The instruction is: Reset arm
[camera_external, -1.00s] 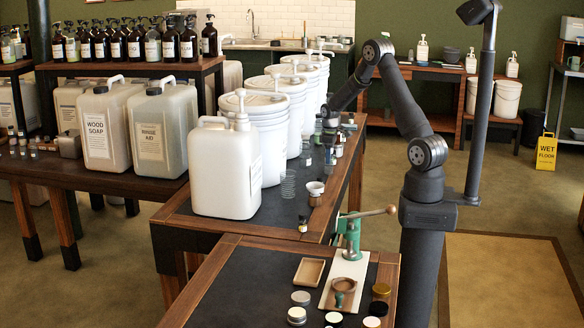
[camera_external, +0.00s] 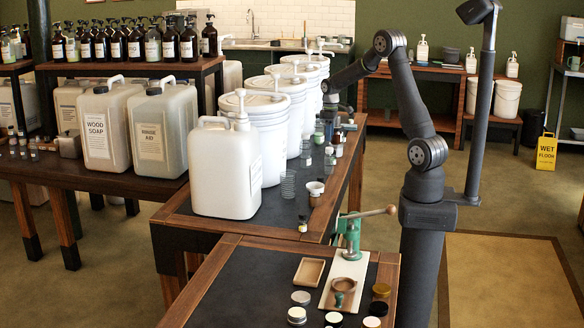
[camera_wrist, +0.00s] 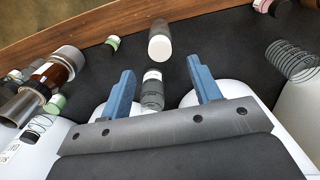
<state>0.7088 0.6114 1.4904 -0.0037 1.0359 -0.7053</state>
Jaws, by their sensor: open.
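My gripper (camera_wrist: 160,67) shows two blue fingers spread wide apart in the wrist view, with nothing clamped between them. A small clear jar with a pale cap (camera_wrist: 152,92) shows between the fingers, and a white-capped bottle (camera_wrist: 160,45) shows beyond their tips. In the external view, my gripper (camera_external: 333,106) is at the far end of the bench, beside the white pump buckets, above small jars. Its fingers are too small there to make out. The nearest pump bucket (camera_external: 262,140) and the others behind it stand in a row on the bench.
A large white jug (camera_external: 222,172) stands at the front of the row. A green hand press (camera_external: 350,235) stands on the near bench.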

